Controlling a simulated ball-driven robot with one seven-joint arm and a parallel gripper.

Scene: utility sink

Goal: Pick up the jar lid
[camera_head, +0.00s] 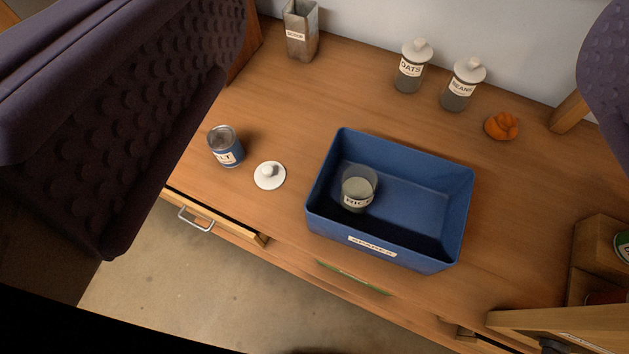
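The jar lid (269,176) is a round white disc with a small knob on top. It lies flat, knob up, on the wooden surface left of the blue bin, near the front edge. My gripper (405,90) shows as two dark, bumpy finger pads, a large one at the left and part of one at the upper right. They are wide apart with nothing held between them. The lid lies below, in the gap between the pads and nearer the left one. A glass jar labelled RICE (358,190) stands in the bin without a visible lid.
The blue bin (458,215) stands right of the lid. A blue-labelled can (225,147) stands close on its left. Lidded OATS (411,68) and BEANS (462,86) jars, a metal tin (300,32) and an orange object (501,126) are farther back. A drawer (215,217) is partly open in front.

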